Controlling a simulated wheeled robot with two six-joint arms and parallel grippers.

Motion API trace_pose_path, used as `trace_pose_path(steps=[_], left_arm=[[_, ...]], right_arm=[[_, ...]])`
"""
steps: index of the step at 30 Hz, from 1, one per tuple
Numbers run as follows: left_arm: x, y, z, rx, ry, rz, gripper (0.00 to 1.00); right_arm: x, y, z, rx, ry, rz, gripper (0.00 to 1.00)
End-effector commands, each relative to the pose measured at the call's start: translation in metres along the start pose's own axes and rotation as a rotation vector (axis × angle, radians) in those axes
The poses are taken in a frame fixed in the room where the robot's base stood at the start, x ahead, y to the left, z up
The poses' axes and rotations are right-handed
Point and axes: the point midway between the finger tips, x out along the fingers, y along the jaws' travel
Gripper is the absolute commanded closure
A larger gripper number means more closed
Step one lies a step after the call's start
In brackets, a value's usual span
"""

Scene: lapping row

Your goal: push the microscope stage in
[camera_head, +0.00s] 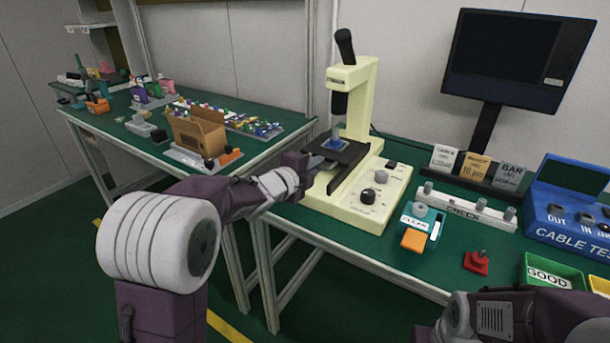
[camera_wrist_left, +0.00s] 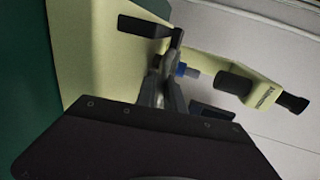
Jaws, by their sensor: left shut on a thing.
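A cream microscope (camera_head: 361,105) with a black eyepiece stands on the green bench. Its dark stage (camera_head: 346,155) sits under the lens, with a small blue piece (camera_head: 337,143) on it. My left gripper (camera_head: 314,161) is at the left side of the stage, shut on a part there that its fingers partly hide. In the left wrist view the microscope (camera_wrist_left: 225,75) lies sideways and a dark stage part (camera_wrist_left: 145,27) shows by the gripper (camera_wrist_left: 173,68). My right arm (camera_head: 520,315) shows at the lower right; its gripper is out of the picture.
A control panel with knobs (camera_head: 374,190) is on the microscope base. A teal box with an orange button (camera_head: 413,240), a white check rail (camera_head: 468,208), a blue cable tester (camera_head: 570,230) and a monitor (camera_head: 518,55) stand to the right. A second bench with a cardboard box (camera_head: 197,133) is at left.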

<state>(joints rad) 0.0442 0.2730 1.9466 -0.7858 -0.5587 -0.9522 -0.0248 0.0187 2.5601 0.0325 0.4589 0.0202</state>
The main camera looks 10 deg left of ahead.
Motion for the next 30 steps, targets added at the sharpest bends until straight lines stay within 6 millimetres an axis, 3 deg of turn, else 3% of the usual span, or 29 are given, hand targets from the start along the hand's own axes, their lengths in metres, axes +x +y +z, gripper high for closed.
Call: trace_pose_path(steps=[12, 13, 15, 25, 30], left_arm=[[0.005, -0.003, 0.000, -0.001, -0.001, -0.004, 1.00], [0.005, -0.003, 0.000, 0.000, -0.001, -0.004, 0.82], [0.005, -0.003, 0.000, 0.000, -0.001, -0.004, 0.66], [0.002, -0.003, 0.001, -0.001, -0.001, -0.002, 0.66], [-0.031, -0.006, 0.001, -0.002, -0.004, -0.004, 0.66]], right_arm=[[0.000, 0.000, 0.000, 0.000, 0.000, 0.000, 0.64], [0.000, 0.000, 0.000, 0.000, 0.000, 0.000, 0.64], [0.000, 0.000, 0.000, 0.000, 0.000, 0.000, 0.64], [-0.001, 0.000, 0.000, 0.000, 0.000, 0.000, 0.64], [-0.010, 0.000, -0.001, 0.000, 0.000, 0.000, 0.64]])
